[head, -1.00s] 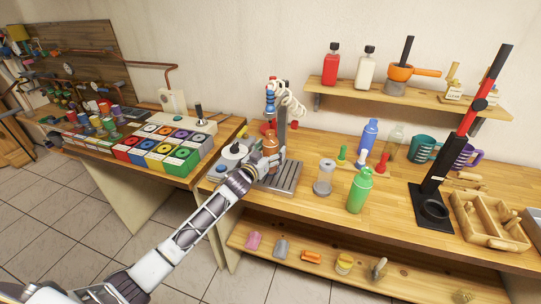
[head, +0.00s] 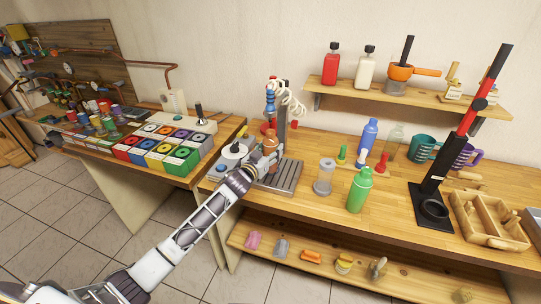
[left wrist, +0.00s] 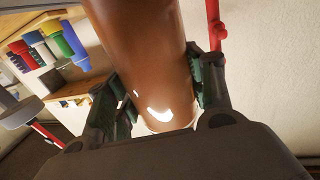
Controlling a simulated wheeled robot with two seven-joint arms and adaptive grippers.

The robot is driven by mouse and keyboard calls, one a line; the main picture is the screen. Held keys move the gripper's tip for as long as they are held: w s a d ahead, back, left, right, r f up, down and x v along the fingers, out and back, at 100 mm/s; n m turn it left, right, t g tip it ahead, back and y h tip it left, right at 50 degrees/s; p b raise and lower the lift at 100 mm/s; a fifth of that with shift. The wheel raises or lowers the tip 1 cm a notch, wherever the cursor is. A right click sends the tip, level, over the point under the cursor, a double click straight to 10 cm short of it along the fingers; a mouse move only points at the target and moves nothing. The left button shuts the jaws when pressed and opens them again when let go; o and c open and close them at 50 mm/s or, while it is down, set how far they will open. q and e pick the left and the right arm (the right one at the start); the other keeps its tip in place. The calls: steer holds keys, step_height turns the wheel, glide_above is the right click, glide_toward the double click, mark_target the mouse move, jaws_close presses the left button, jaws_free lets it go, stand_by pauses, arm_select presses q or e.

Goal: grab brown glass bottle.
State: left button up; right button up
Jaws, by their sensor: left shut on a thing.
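The brown glass bottle (head: 270,143) is at the left end of the wooden workbench, by the grey grooved tray. In the left wrist view the bottle (left wrist: 145,60) fills the middle, between the two dark fingers. My left gripper (head: 262,161) is shut on it, with the fingers (left wrist: 160,100) touching it on both sides. In the head view the gripper covers the bottle's lower part, so I cannot tell whether its base rests on anything. My right gripper is not in view.
A grey grooved tray (head: 283,178) and a white round device (head: 233,152) are close to the gripper. A stand with a white coiled hose (head: 291,104) rises behind.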

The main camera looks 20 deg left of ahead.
arm_select(q)
steer(key=shift+r, duration=0.1)
steer(key=shift+c, duration=0.6)
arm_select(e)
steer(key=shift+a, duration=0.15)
arm_select(q)
steer(key=shift+r, duration=0.1)
steer(key=shift+r, duration=0.7)
steer(key=shift+v, duration=0.8)
steer(key=b+v, duration=0.2)
steer(key=v, duration=1.4)
steer(key=shift+s, duration=0.15)
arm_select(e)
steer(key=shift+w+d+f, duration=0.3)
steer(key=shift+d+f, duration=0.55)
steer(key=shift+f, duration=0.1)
arm_select(q)
steer(key=shift+a, duration=0.1)
